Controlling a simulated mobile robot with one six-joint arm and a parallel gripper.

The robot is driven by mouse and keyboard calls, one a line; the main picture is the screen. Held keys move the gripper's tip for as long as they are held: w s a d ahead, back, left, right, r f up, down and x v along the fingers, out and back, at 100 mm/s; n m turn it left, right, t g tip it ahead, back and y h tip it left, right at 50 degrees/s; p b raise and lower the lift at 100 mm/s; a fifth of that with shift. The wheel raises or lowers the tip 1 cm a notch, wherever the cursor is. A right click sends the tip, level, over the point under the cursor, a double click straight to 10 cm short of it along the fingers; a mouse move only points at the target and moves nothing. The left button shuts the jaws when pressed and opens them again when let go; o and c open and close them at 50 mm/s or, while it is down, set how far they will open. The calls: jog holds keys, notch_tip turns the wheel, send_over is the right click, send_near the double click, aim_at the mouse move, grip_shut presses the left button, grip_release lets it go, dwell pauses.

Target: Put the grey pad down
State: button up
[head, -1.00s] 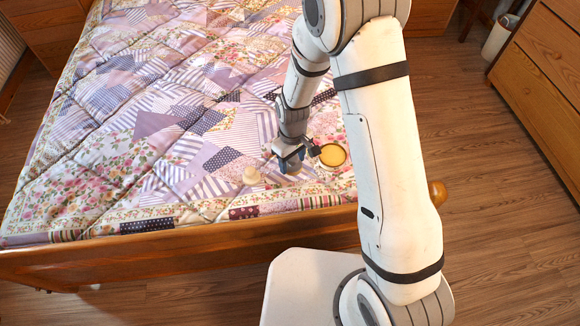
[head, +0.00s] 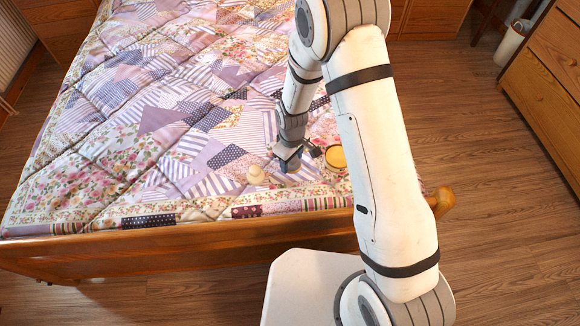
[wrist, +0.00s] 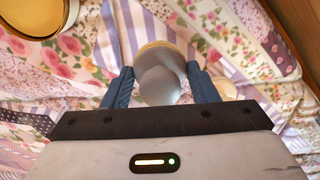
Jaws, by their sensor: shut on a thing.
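My gripper (wrist: 158,88) is shut on the grey pad (wrist: 160,86), a small rounded grey piece with a beige rim on its far side. The pad sits between the two blue fingers in the wrist view. In the head view my gripper (head: 289,168) is low over the near part of the quilt, close to the bed's foot end. There the pad is too small and hidden to make out. I cannot tell whether it touches the quilt.
A round yellow-topped thing (head: 335,157) lies on the quilt (head: 150,120) right of my gripper. A small cream knobbed thing (head: 257,176) stands left of it. The wooden footboard (head: 180,238) runs along the near edge. The quilt further left is clear.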

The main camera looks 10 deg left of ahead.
aim_at(292, 167)
notch_tip(292, 167, down, 4)
jog(key=shift+f, duration=0.15)
jog(key=o, duration=0.9)
jog(key=shift+f, duration=0.15)
jog(key=r, duration=0.7)
jog(key=shift+s+a+r+p, duration=0.25)
jog(key=shift+s+r+p, duration=0.05)
jog(key=shift+s+r, duration=0.1)
jog(key=shift+w, duration=0.1)
